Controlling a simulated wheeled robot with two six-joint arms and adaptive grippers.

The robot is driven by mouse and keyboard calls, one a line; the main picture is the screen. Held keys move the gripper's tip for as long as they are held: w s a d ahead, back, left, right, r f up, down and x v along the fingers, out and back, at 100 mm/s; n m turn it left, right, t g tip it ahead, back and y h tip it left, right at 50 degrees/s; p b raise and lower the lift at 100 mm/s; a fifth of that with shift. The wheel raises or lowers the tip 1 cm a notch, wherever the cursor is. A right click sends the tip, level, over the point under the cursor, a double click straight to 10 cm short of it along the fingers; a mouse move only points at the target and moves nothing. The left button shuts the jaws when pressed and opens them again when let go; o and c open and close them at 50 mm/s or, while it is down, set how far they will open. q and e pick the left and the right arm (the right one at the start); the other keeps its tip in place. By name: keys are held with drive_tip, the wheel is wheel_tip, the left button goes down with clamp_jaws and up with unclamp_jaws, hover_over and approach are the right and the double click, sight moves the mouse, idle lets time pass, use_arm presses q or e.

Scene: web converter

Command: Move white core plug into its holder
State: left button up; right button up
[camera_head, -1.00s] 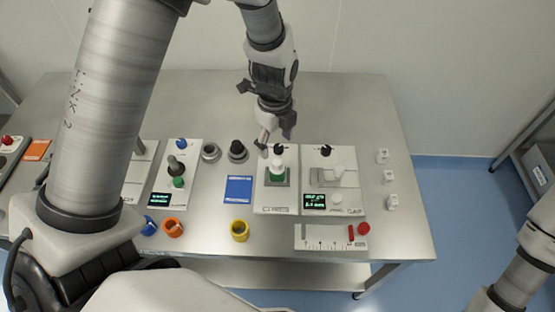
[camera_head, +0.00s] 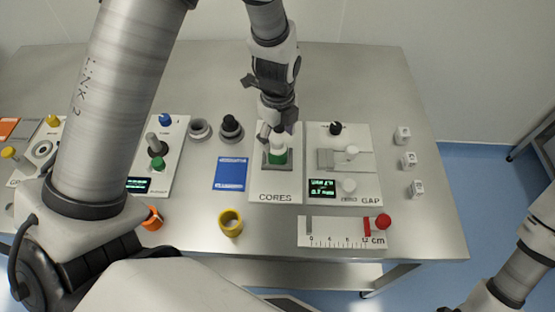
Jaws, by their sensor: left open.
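The white core plug (camera_head: 278,145) sits upright above a green ring (camera_head: 277,159) on the grey square holder of the CORES panel (camera_head: 276,190). My left gripper (camera_head: 277,132) comes down from above with its fingers open, right at the top of the white plug. It partly hides the plug's top, and I cannot tell whether the fingers touch it. My right gripper is out of view; only a piece of my right arm shows at the lower right.
The GAP panel (camera_head: 360,188) stands close on the right, with white cubes (camera_head: 409,160) beyond it. A blue plate (camera_head: 230,174), a dark ring (camera_head: 231,128) and a yellow ring (camera_head: 231,222) lie left. A ruler (camera_head: 330,234) lies in front. The table's back is clear.

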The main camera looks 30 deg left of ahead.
use_arm(q)
drive_tip(key=shift+f, duration=0.7)
drive_tip(key=shift+r, duration=0.1)
clamp_jaws()
